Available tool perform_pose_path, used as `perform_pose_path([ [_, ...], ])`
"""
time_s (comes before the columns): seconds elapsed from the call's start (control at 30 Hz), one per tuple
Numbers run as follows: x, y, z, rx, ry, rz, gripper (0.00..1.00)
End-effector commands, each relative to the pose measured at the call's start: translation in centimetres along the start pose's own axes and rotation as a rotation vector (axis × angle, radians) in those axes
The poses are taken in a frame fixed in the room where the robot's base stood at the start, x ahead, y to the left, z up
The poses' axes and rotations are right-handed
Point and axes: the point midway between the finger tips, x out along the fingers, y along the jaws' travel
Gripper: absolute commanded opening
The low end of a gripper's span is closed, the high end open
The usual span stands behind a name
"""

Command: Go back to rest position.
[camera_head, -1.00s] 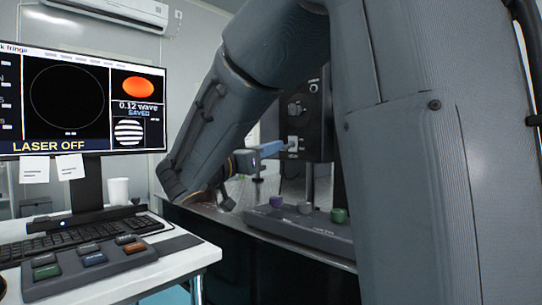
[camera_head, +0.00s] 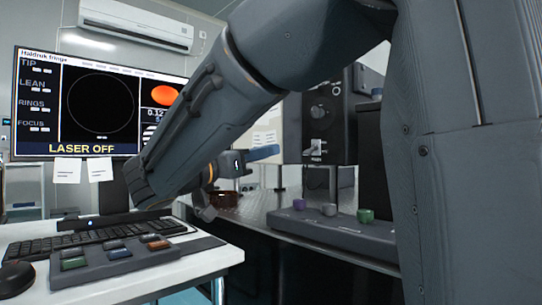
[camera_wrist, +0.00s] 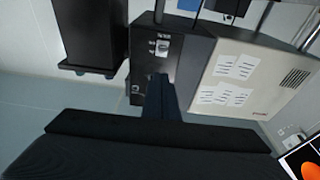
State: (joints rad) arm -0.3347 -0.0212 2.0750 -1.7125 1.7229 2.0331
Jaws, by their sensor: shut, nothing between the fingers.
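My arm reaches from the upper right down across the head view, with its elbow in front of the monitor. My gripper (camera_head: 274,152) is shut and empty, its blue fingers pointing right. It is in the air, left of the black power box (camera_head: 330,125) in the picture and apart from it. In the wrist view the closed fingers (camera_wrist: 158,82) point up the picture, with nothing between them. The power box (camera_wrist: 150,52) with its knob is behind the fingertips there.
The monitor (camera_head: 100,100) reads LASER OFF. A keyboard (camera_head: 125,232) and button panel (camera_head: 115,258) lie on the white desk (camera_head: 205,262). A base with several coloured knobs (camera_head: 325,226) stands on the optical table (camera_head: 258,213). A white cabinet (camera_wrist: 245,80) carries paper sheets.

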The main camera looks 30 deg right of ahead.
Motion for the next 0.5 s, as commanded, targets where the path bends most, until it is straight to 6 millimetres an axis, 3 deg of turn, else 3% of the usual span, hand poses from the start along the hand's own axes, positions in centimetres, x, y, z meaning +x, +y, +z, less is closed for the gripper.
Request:
perform_pose_path([
  [0.5, -0.17, 0.09, 0.56, -0.024, -0.021, -0.005, 0.0],
])
